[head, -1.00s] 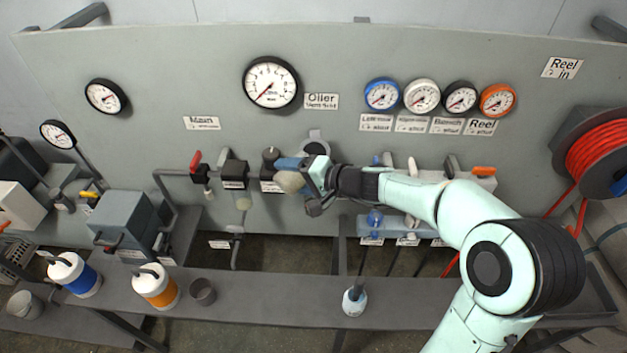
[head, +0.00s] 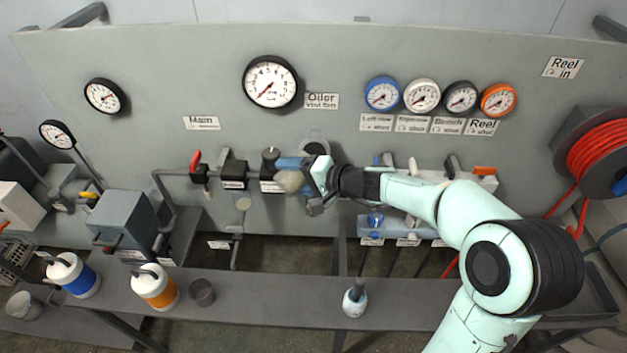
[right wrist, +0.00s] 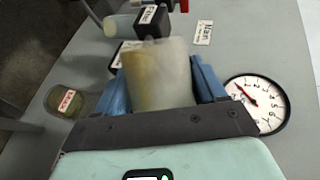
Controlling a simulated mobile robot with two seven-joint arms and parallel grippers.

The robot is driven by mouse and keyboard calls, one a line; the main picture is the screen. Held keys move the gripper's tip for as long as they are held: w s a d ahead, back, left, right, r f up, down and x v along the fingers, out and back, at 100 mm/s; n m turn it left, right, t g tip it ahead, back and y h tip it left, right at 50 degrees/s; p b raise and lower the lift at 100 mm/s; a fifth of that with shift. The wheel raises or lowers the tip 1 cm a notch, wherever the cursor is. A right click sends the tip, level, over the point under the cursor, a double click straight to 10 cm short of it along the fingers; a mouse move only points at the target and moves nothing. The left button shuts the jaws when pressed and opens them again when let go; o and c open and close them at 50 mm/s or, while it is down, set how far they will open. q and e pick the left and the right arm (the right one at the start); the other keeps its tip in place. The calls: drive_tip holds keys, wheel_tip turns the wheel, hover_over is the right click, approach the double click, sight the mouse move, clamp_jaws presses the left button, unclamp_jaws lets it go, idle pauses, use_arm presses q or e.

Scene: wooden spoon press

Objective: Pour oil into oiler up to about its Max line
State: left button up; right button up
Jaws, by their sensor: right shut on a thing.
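A small bottle with a dark spout (head: 354,301) stands on the bench. White jugs with a blue band (head: 75,276) and an orange band (head: 155,287) stand at left. My left gripper is out of view.
A dark cup (head: 202,292) stands right of the orange-banded jug. The filter block (head: 234,174) with a red-handled valve (head: 197,163) is left of my gripper. A large gauge (head: 270,82) is above. The bench middle (head: 265,295) is clear.

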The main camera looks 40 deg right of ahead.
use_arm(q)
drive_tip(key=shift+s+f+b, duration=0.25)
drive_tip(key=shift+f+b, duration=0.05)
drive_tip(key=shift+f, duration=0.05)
use_arm(e)
drive_tip(key=shift+d+f+m+y, duration=0.1)
drive_tip(key=shift+f+m+y, duration=0.05)
drive_tip(key=shift+m+y, duration=0.15)
idle(0.8)
